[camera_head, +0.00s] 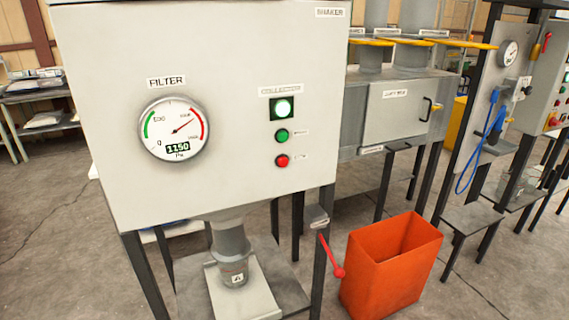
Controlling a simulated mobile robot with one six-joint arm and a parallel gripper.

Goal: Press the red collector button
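The red collector button (282,161) is on the front of a large pale metal cabinet (230,60), the lowest in a column under the COLLECTOR label (281,89). A green button (281,135) is just above it. Above that, a white-green indicator lamp (282,108) glows. To the left, the FILTER gauge (174,129) reads 1150 Pa, with its needle pointing up and right near the red band. My gripper is not in view.
An orange bin (392,265) stands on the floor at the lower right. A lever with a red knob (338,271) sticks out by the cabinet's leg. The space before the cabinet's front looks clear.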

